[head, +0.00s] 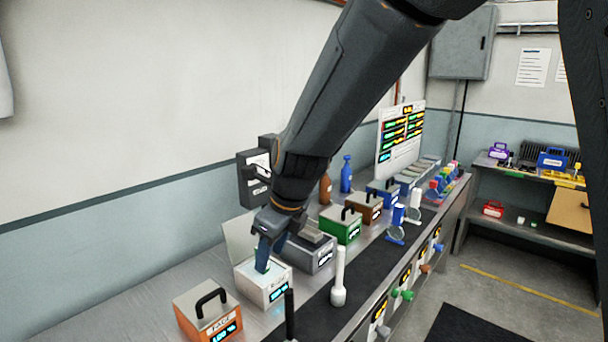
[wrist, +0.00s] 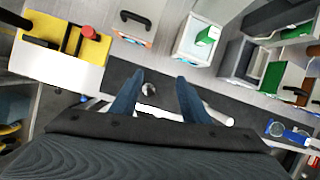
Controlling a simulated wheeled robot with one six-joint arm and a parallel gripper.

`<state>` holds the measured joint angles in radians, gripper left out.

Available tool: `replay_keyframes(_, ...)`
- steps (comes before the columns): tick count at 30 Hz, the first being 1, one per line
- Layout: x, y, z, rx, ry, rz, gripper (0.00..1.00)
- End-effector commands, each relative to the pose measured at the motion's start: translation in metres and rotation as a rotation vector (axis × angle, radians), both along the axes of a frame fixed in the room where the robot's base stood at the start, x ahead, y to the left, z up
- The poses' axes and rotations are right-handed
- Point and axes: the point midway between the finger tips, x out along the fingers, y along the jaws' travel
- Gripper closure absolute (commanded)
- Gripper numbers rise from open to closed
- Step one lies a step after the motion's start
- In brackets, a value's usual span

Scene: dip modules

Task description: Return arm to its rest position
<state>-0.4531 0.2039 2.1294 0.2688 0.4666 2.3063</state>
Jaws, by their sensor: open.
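My gripper (head: 263,262) hangs from the arm over the workbench, in front of a white box (head: 278,290) with its lid up in the head view. In the wrist view my gripper (wrist: 158,88) has its two blue fingers spread, with nothing held between them. The white box (wrist: 184,50) also shows ahead of the fingers, with a green piece (wrist: 207,36) inside. The arm is stretched out and down across the head view, hiding part of the bench behind it.
An orange module (head: 205,312) with a black handle stands left of the white box. A grey module (head: 318,254) and a green module (head: 340,226) stand to its right. A white post (head: 339,278) rises from the bench front. A display board (head: 400,138) stands farther back.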

Motion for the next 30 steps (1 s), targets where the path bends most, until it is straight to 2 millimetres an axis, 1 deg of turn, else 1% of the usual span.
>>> replay_keyframes(8, -0.005, -0.045, -0.009, -0.116, -0.071, 0.253, 0.58)
replay_keyframes(11, -0.010, -0.070, -0.015, -0.182, -0.106, 0.400, 0.58)
replay_keyframes(15, -0.021, -0.112, -0.023, -0.294, -0.156, 0.665, 0.58)
replay_keyframes(17, -0.027, -0.130, -0.027, -0.341, -0.173, 0.782, 0.58)
replay_keyframes(18, -0.031, -0.141, -0.030, -0.371, -0.184, 0.862, 0.58)
replay_keyframes(24, -0.057, -0.195, -0.042, -0.509, -0.221, 1.267, 0.58)
replay_keyframes(27, -0.071, -0.217, -0.047, -0.564, -0.232, 1.456, 0.58)
replay_keyframes(30, -0.083, -0.234, -0.052, -0.604, -0.240, 1.618, 0.58)
